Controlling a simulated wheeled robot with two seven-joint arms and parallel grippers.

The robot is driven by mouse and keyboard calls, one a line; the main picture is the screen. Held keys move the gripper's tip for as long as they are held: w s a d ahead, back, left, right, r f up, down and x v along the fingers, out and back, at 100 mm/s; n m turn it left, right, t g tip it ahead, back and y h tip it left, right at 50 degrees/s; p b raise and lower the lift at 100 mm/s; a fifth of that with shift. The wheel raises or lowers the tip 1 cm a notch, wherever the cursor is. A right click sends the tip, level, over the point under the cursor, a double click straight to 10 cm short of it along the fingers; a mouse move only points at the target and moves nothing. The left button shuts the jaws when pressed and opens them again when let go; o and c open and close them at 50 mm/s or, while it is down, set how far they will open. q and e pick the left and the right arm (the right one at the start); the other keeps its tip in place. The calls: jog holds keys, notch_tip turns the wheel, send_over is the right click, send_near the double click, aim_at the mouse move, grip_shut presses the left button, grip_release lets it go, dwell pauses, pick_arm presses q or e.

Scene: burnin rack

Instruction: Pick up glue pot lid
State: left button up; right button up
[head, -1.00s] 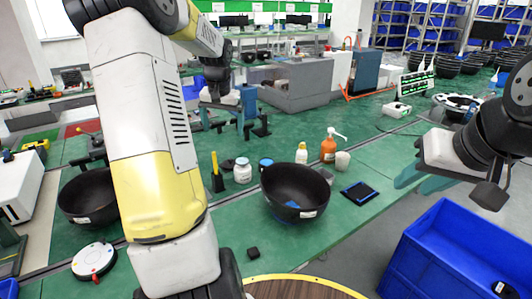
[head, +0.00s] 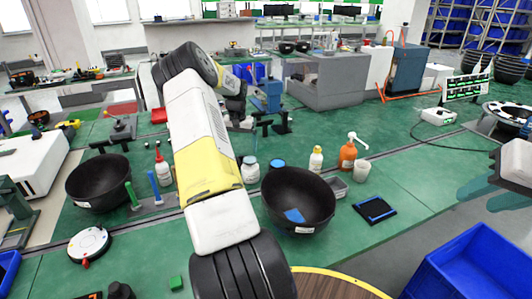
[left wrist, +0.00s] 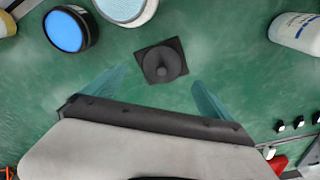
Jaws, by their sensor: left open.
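A dark square piece with a round raised knob, which looks like the glue pot lid (left wrist: 161,62), lies on the green surface in the left wrist view. My left gripper (left wrist: 155,88) is open, its teal fingertips on either side and slightly short of it, with nothing between them. In the head view my left arm hides the lid, and the fingers of that gripper are not clear. A white jar (head: 250,170) stands right of my left forearm. My right gripper (head: 490,192) is at the right edge, away from the table; its opening is unclear.
A blue-topped black pot (left wrist: 68,32) and a pale-topped jar (left wrist: 126,8) stand near the lid. A white bottle (left wrist: 297,32) is at the right. A large black bowl (head: 318,208) and an orange pump bottle (head: 347,155) stand on the green table.

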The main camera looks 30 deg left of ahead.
aim_at(241, 156)
pick_arm(q)
jog(key=f, duration=0.5)
jog(key=shift+w+a+f, duration=0.15)
jog(key=shift+w+a, duration=0.05)
jog(key=shift+c, duration=0.4)
jog(key=c, duration=1.3)
